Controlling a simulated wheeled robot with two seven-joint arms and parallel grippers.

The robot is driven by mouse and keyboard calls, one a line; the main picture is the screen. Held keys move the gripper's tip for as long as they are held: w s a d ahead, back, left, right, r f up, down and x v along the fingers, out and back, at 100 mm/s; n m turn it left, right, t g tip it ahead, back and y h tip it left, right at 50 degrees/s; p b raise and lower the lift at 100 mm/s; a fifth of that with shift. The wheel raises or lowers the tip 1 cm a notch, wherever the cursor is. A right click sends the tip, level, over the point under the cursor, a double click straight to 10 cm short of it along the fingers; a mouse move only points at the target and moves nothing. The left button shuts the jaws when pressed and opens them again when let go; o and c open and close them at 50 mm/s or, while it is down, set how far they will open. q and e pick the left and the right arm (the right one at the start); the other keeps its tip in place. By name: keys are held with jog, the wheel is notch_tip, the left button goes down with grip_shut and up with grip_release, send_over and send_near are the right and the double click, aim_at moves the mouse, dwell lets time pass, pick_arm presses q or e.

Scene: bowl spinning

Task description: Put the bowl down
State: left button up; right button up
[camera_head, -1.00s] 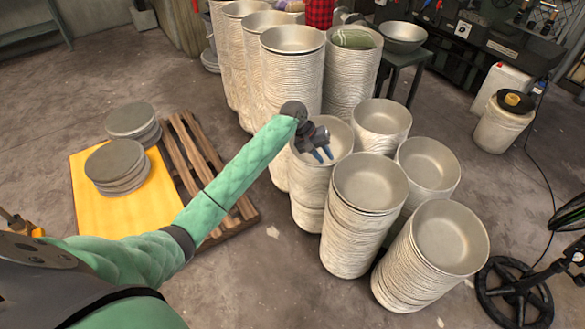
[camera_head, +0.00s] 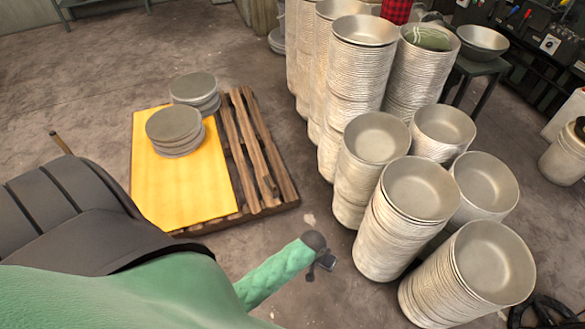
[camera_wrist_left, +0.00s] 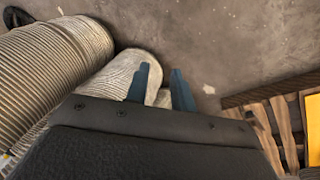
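Several tall stacks of metal bowls stand on the floor. No bowl is in my left gripper. My right gripper is in neither view now.
A wooden pallet (camera_head: 265,165) with a yellow sheet (camera_head: 180,198) carries two piles of grey discs (camera_head: 175,130). A separate bowl (camera_head: 482,40) sits on a dark stool at the back right. Bare floor lies between pallet and stacks.

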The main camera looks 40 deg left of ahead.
pick_arm(q)
jog(key=s+f+m+y, duration=0.1)
jog(key=s+f, duration=0.2)
jog(key=s, duration=0.6)
jog(key=s+a+f+m+y, duration=0.1)
jog(key=s+f, duration=0.3)
jog(key=s, duration=0.5)
jog(key=shift+s+g, duration=0.3)
jog(key=shift+s, duration=0.1)
jog(key=shift+r, duration=0.1)
